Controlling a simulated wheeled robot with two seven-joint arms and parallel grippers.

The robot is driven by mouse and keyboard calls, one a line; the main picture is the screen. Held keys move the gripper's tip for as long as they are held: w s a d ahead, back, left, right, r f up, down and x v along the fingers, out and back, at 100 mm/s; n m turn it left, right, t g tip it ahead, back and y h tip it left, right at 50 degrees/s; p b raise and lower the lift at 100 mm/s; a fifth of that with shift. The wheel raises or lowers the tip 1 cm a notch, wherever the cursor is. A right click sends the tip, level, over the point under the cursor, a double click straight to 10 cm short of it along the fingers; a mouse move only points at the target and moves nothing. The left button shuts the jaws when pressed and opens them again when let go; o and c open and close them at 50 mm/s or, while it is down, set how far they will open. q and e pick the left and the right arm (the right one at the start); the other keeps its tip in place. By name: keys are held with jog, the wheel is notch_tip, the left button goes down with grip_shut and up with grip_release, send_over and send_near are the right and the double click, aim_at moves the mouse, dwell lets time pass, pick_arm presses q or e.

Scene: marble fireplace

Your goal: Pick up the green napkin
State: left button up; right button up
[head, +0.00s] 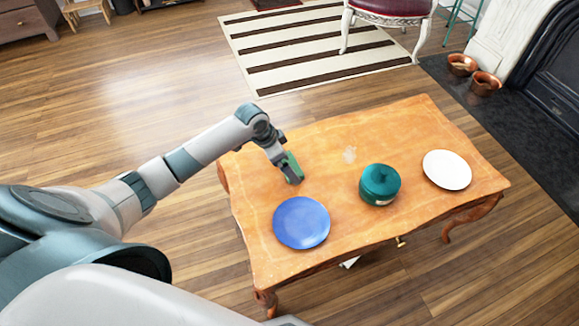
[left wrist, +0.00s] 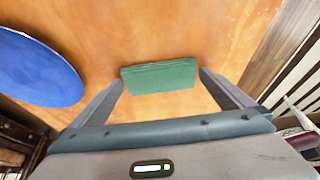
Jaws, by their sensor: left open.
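The green napkin (left wrist: 160,76) lies on the wooden table (head: 333,142). In the left wrist view it is a folded dark green rectangle just ahead of and between the two fingers. My left gripper (left wrist: 162,82) is open, with one finger on each side of the napkin, and points down at the table. In the head view the gripper (head: 290,175) partly hides the napkin (head: 292,162). Whether the fingers touch the napkin I cannot tell. My right gripper is in neither view.
A blue plate (head: 301,222) lies just in front of the gripper; it also shows in the left wrist view (left wrist: 35,70). A teal lidded pot (head: 380,184) and a white plate (head: 447,170) stand to the right. The table's far middle is clear.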

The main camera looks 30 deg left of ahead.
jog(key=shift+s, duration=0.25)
pick_arm(q)
jog(key=c, duration=0.7)
jog(key=shift+c, duration=0.3)
jog(key=shift+r, duration=0.8)
notch_tip(320, 180, up, 3)
jog(key=shift+f+p, duration=0.2)
jog(key=shift+p, duration=0.2)
jog(key=w+d+r, duration=0.6)
jog(key=d, duration=0.4)
jog(key=shift+r, duration=0.4)
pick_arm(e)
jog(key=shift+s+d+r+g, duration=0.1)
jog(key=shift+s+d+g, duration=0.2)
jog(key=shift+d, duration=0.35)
pick_arm(q)
jog(key=shift+w, duration=0.1)
